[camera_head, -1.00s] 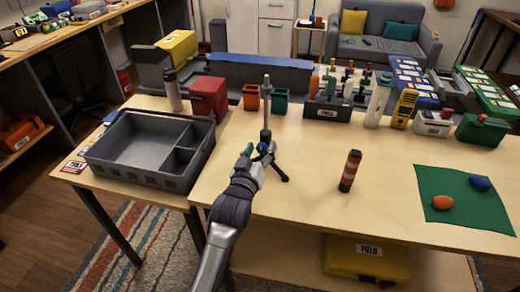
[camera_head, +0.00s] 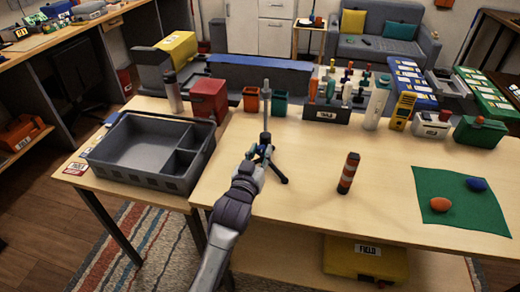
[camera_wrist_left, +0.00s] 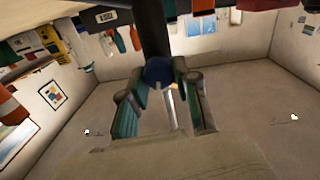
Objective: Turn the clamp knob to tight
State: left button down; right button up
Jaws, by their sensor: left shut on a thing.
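A slim stand with a grey upper post (camera_head: 266,115) and dark spread legs (camera_head: 280,177) stands upright on the wooden table. Its blue clamp knob (camera_wrist_left: 160,71) shows in the left wrist view, in front of the dark post (camera_wrist_left: 152,28). My left gripper (camera_head: 259,157) is at the stand's lower post, coming from the front. In the left wrist view its teal-padded fingers (camera_wrist_left: 162,82) are shut on the knob, one on each side. In the head view the gripper mostly hides the knob, and I cannot read its tightness. My right gripper is not in view.
A grey divided tray (camera_head: 133,175) lies left of the stand. A green mat (camera_head: 460,217) lies farther right. Cups, a red box (camera_head: 209,99) and a tool rack (camera_head: 326,113) line the back. Bare table surrounds the stand.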

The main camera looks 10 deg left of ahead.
pick_arm(q)
jog(key=m+p, duration=0.1)
jog(key=m, duration=0.2)
jog(key=shift+d+r+m, duration=0.1)
jog(key=shift+m, duration=0.3)
jog(key=m+p, duration=0.1)
jog(key=m, duration=0.2)
jog(key=shift+m, duration=0.3)
jog(key=m, duration=0.3)
jog(key=shift+d+m+p, duration=0.1)
jog(key=shift+m+p, duration=0.2)
jog(key=shift+p, duration=0.05)
jog(key=shift+f+m, duration=0.15)
jog(key=shift+m, duration=0.9)
jog(key=shift+f+m, duration=0.1)
jog(key=shift+m, duration=0.95)
jog(key=c, duration=0.8)
grip_release()
jog(key=shift+s, duration=0.1)
